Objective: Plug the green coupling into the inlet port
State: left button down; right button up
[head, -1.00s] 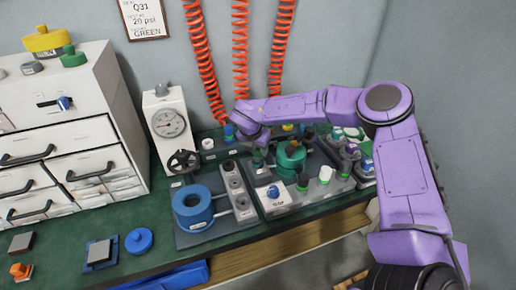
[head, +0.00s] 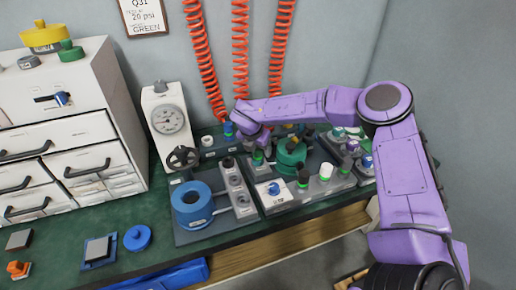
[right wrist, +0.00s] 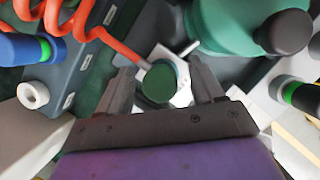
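My right gripper (head: 254,142) reaches down over the back of the bench, with its fingertips mostly hidden in the head view. In the right wrist view its fingers (right wrist: 163,80) stand apart on either side of a round, dark-green-topped coupling (right wrist: 158,84). An orange hose meets this coupling. Small gaps seem to show beside it, so the fingers look open around it. A green rounded housing (head: 291,154) stands just right of the gripper and also shows in the right wrist view (right wrist: 235,22). I cannot tell which opening is the inlet port. My left gripper is out of view.
A blue ring fixture (head: 192,205) and a grey block with sockets (head: 236,182) sit left of the gripper. A gauge stand (head: 168,119) and blue-ended coupling (head: 228,130) stand behind. Capped posts (head: 303,178) line the front right. Coiled hoses (head: 240,60) hang above. A drawer cabinet (head: 105,133) fills the left.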

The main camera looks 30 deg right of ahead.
jog(key=v, duration=1)
jog(key=shift+r, duration=0.25)
